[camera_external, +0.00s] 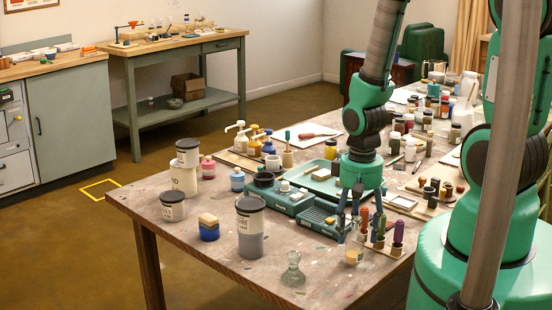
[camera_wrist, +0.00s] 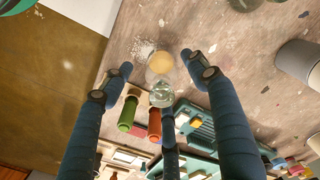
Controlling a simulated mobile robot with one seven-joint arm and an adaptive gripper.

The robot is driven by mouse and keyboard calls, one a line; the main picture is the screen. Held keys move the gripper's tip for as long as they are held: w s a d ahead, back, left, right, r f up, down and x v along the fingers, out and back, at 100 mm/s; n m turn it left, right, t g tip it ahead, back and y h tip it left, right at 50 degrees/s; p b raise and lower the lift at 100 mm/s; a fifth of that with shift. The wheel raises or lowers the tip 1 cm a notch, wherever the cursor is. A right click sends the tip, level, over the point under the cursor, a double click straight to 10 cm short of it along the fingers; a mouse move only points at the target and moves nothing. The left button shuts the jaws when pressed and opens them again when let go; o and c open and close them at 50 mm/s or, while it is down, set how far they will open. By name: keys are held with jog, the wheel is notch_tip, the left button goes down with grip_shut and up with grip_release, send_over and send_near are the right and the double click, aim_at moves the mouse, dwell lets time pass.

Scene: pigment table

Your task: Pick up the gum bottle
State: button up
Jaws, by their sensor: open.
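The likely gum bottle (camera_external: 354,257) is a small clear glass vessel with pale amber contents, standing near the table's front edge in the external view. In the wrist view the amber glass (camera_wrist: 160,62) shows between the spread fingertips, with clear glass just below it. My gripper (camera_external: 352,232) points down above and behind it in the external view. In the wrist view my gripper (camera_wrist: 156,66) is open, with its blue fingers apart and nothing held. The fingers partly cover the area around the tool handles.
Upright tool handles (camera_external: 380,224) in a small rack stand close to the right of the vessel. A teal tray (camera_external: 339,222) lies behind it. A clear glass piece (camera_external: 292,268) and a grey-filled jar (camera_external: 250,232) stand to its left. Bare tabletop (camera_external: 210,270) lies farther left.

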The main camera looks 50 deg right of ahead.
aim_at(355, 247)
jog(key=shift+f, duration=0.2)
jog(key=shift+w+f+b, duration=0.1)
jog(key=shift+f+b, duration=0.6)
jog(key=shift+f, duration=1.8)
jog(key=c, duration=1.3)
